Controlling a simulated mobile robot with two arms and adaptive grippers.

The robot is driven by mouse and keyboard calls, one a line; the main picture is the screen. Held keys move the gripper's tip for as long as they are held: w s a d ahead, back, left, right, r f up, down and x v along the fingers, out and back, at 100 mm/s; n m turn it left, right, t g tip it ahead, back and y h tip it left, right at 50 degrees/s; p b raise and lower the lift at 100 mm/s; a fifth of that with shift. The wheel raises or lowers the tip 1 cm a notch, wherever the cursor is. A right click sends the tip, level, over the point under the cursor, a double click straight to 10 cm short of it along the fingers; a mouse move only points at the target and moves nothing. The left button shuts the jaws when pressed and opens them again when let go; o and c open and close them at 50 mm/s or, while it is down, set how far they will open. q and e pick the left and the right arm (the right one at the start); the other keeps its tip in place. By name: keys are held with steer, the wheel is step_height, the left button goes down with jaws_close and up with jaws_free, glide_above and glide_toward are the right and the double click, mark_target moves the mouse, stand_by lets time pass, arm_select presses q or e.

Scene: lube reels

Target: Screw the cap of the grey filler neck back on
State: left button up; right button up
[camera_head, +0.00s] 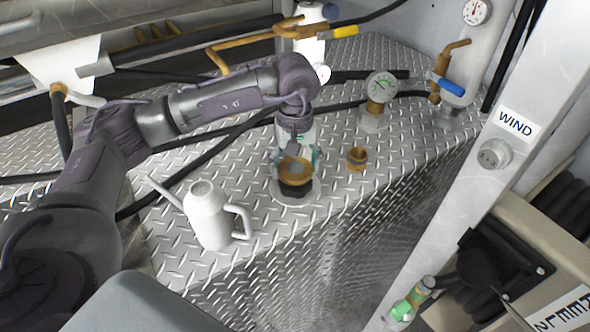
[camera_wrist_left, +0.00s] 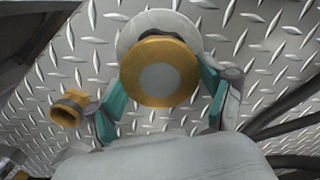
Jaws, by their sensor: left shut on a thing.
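My left gripper (camera_head: 296,157) points down from above, its teal fingers on both sides of a brass cap (camera_head: 294,172) with a grey disc on top. The cap also shows in the wrist view (camera_wrist_left: 160,72), between the fingers of the gripper (camera_wrist_left: 160,88). The cap sits over the black neck (camera_head: 295,189) of the filler, which rises from a round grey base (camera_head: 308,195). The cap hides the neck's mouth, so I cannot tell whether the threads are engaged. My right gripper is out of view.
A white watering can (camera_head: 209,216) stands left of the neck. A small open brass fitting (camera_head: 357,160) stands to the right. Black hoses cross the tread plate (camera_head: 262,228).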

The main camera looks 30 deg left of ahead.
arm_select(q)
steer(key=shift+m, duration=0.9)
steer(key=shift+f+m+b, duration=0.1)
steer(key=shift+m+b, duration=0.3)
steer(key=shift+b, duration=0.1)
steer(key=m+b, duration=0.1)
steer(key=m, duration=0.1)
steer(key=shift+f+m, duration=0.1)
steer(key=shift+m, duration=0.2)
steer(key=shift+r+m+b, duration=0.2)
steer(key=shift+m+b, duration=0.15)
steer(key=shift+m, duration=0.55)
